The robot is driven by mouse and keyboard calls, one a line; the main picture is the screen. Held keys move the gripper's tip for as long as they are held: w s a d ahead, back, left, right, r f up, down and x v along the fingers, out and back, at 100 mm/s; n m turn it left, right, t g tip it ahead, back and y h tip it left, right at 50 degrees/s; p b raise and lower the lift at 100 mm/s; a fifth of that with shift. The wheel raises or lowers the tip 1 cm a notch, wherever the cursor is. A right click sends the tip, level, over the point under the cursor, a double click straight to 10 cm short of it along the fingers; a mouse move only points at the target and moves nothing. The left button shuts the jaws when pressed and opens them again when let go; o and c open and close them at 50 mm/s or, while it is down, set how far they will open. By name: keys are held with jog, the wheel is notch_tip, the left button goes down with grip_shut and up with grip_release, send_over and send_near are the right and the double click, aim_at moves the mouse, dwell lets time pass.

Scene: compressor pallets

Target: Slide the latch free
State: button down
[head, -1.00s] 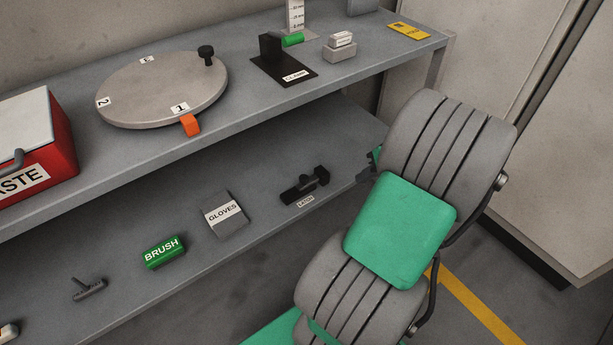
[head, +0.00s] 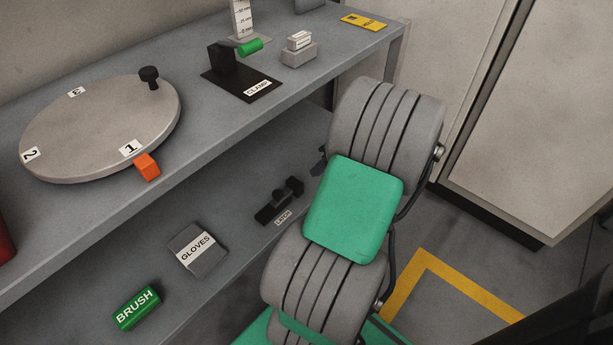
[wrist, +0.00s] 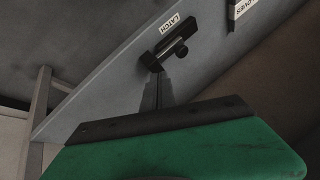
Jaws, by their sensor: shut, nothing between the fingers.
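The latch (head: 279,200) is a dark bar with a raised knob, on the lower shelf above a white LATCH label (head: 283,217). In the wrist view the latch (wrist: 163,54) lies just beyond my fingertips, its round knob (wrist: 181,50) on the right. My gripper (wrist: 155,74) is shut and empty, its narrow fingers pointing at the latch's near end. I cannot tell whether the tips touch it. In the head view my arm hides most of the gripper.
On the lower shelf are a grey GLOVES pack (head: 198,249) and a green BRUSH block (head: 136,307). The upper shelf holds a round numbered disc (head: 95,130) with an orange tab (head: 147,166), and a black CLAMP stand (head: 240,84). A cabinet (head: 520,110) stands at right.

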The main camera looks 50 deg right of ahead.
aim_at(281, 194)
jog(key=b+x, duration=0.3)
jog(key=x, duration=0.5)
jog(key=shift+s+f, duration=0.1)
jog(key=shift+s, duration=0.1)
jog(key=w+a, duration=0.1)
jog(key=a+f+b, duration=0.1)
jog(key=a, duration=0.1)
jog(key=shift+w, duration=0.4)
jog(key=shift+w+a, duration=0.15)
jog(key=shift+a, duration=0.15)
jog(key=shift+r, duration=0.15)
